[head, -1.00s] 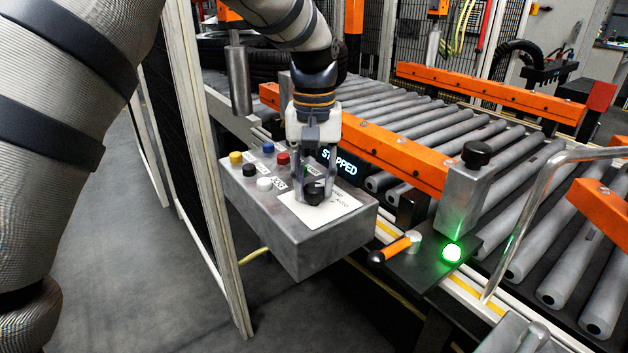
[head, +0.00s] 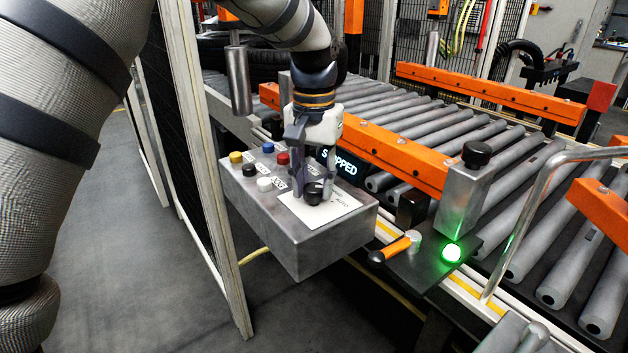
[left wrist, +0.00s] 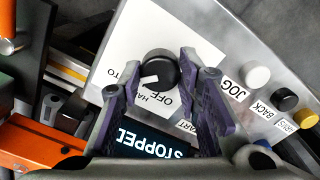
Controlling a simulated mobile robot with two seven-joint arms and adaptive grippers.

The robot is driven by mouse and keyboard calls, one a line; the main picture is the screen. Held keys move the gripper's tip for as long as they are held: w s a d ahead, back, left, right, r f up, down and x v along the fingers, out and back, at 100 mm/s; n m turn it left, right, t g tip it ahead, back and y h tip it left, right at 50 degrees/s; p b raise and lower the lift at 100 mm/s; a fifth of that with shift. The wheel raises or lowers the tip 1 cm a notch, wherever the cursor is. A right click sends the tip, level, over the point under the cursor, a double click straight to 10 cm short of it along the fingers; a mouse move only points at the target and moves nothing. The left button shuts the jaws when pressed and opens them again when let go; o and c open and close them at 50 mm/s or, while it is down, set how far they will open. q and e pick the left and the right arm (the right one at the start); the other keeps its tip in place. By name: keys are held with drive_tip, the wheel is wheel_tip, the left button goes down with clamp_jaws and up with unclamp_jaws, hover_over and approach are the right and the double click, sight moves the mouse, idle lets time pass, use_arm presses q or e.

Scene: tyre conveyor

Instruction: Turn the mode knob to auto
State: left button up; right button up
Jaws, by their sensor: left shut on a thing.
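The mode knob (head: 314,193) is a round black knob with a white pointer mark, on a white label plate on top of the grey control box (head: 300,248). In the left wrist view, the knob (left wrist: 158,70) has its mark pointing left and slightly down, between the HAND lettering and the partly hidden AUTO lettering. My left gripper (head: 313,188) comes down from above with its fingers on either side of the knob, shut on it. In the left wrist view, the fingers (left wrist: 150,76) flank the knob. My right gripper is not in view.
Yellow, black, white, blue and red (head: 282,158) buttons sit beside the knob. A display (head: 340,163) behind reads STOPPED. The roller conveyor (head: 440,130) with orange rails lies behind and right. An orange-handled lever (head: 396,248) and green lamp (head: 452,252) stand right; a fence post (head: 215,200) stands left.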

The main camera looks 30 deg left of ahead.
sight(314, 187)
use_arm(q)
drive_tip(key=o, duration=1.1)
drive_tip(key=shift+o, duration=0.2)
wheel_tip(314, 187, up, 12)
